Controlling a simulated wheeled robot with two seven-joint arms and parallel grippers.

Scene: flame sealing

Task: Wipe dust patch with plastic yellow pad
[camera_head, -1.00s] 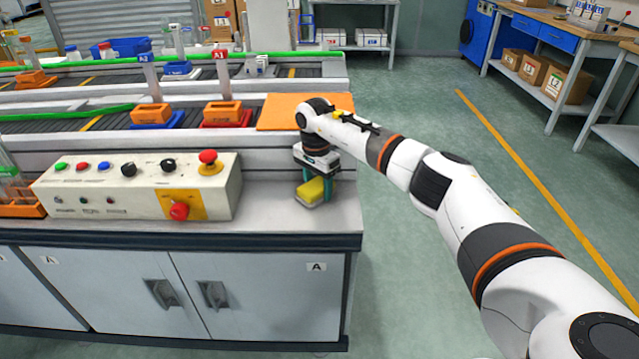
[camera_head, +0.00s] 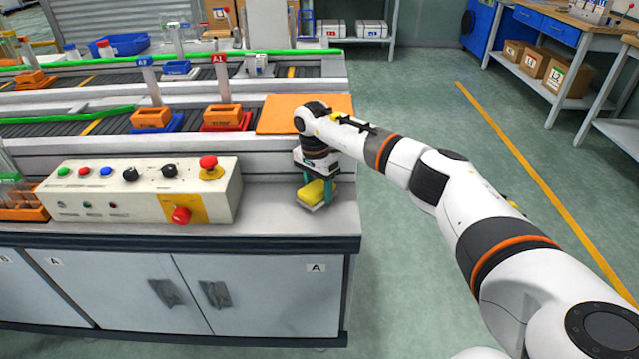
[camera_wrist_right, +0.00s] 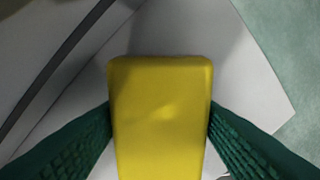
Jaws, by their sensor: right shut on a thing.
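The yellow pad (camera_head: 313,193) is between the green fingers of my right gripper (camera_head: 317,190), over the right end of the grey-white counter. In the right wrist view the pad (camera_wrist_right: 160,115) fills the middle, with the textured fingers of my right gripper (camera_wrist_right: 160,130) pressed on both its sides. A pale layer shows under the pad in the head view. I cannot tell whether the pad touches the counter. I cannot make out a dust patch. My left gripper is not in view.
A control box (camera_head: 140,190) with buttons and a red emergency knob stands left of the pad. An orange board (camera_head: 285,112) lies behind my right wrist. The counter (camera_head: 270,212) ends just right of the pad, with open floor beyond.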

